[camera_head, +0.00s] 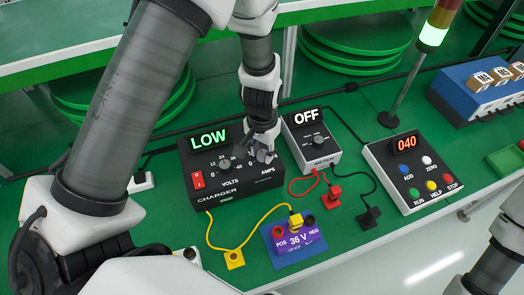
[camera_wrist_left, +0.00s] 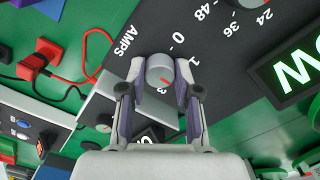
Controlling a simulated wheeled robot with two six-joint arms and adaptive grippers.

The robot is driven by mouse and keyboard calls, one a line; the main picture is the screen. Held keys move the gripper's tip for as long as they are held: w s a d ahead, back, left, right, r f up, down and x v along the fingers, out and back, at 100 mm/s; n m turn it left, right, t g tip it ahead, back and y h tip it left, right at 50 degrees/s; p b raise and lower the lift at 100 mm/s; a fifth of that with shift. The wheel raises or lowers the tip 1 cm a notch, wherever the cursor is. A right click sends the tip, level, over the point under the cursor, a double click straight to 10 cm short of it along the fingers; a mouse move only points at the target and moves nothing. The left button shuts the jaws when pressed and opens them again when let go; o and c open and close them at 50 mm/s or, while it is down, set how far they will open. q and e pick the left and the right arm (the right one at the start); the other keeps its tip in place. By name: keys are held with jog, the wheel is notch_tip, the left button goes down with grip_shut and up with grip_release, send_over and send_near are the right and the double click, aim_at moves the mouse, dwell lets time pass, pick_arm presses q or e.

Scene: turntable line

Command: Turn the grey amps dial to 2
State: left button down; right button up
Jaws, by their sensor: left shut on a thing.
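The black charger box (camera_head: 238,187) stands on the green bench with its display reading LOW. Its grey amps dial (camera_wrist_left: 159,70) shows in the left wrist view between the fingers of my left gripper (camera_wrist_left: 160,88). The gripper is shut on the dial, one finger on each side. A red mark on the dial faces the lower right of that view. The figures 0 and 1 show beside it; the 2 seems hidden by a finger. In the head view my left gripper (camera_head: 264,150) covers the amps dial.
The charger's volts dial (camera_head: 197,164) and red switch (camera_head: 198,181) are to the left. A meter (camera_head: 311,140) reading OFF stands close on the right. A yellow cable (camera_head: 246,243) runs to a 36 V battery (camera_head: 294,241) in front. A button box (camera_head: 412,172) is farther right.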

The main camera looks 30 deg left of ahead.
aim_at(263, 153)
pick_arm(q)
jog(key=shift+f, duration=0.1)
dwell(0.4)
jog(key=c, duration=0.8)
grip_release()
jog(key=shift+w, duration=0.1)
notch_tip(263, 153, up, 12)
